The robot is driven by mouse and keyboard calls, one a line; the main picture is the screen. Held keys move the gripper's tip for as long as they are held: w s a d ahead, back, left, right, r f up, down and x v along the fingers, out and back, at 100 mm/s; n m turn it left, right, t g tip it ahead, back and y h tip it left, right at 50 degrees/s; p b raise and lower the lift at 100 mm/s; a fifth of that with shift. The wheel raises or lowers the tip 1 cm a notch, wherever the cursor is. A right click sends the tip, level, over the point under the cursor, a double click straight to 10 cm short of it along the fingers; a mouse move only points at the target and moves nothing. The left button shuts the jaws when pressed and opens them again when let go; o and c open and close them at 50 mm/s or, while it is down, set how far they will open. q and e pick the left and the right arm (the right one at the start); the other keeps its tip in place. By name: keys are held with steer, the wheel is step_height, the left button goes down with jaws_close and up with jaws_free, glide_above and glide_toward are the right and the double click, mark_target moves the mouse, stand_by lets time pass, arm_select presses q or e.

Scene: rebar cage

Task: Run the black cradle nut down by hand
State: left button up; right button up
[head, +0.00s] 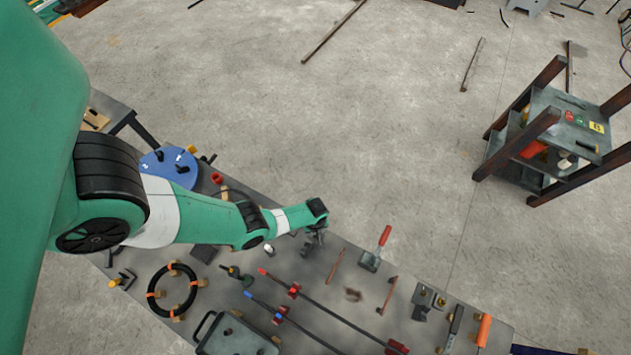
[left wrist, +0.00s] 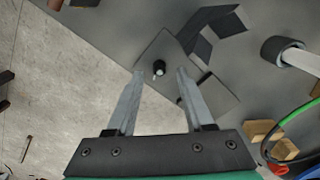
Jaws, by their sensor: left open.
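In the left wrist view, a small black nut (left wrist: 159,68) with a pale stud tip stands on a grey plate (left wrist: 160,45). Dark angled cradle pieces (left wrist: 212,30) lie just beyond it. My left gripper (left wrist: 160,74) is open. Its two fingers point towards the plate, and the nut shows between their tips with a gap on each side; whether they are level with it I cannot tell. In the head view, my left gripper (head: 314,241) hangs over the bench, and I cannot make out the nut there. My right gripper is not in view.
The bench (head: 340,305) holds a red-handled tool (head: 376,250), a black ring (head: 151,290), a blue disc (head: 158,176), long dark bars and a grey case (head: 235,340). The floor beyond the bench is mostly clear.

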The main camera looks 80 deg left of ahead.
mark_target(315, 235)
arm_select(q)
step_height(315, 235, down, 3)
steer(key=shift+r+b, duration=0.2)
steer(key=shift+b, duration=0.45)
steer(key=shift+r, duration=0.1)
jaws_close()
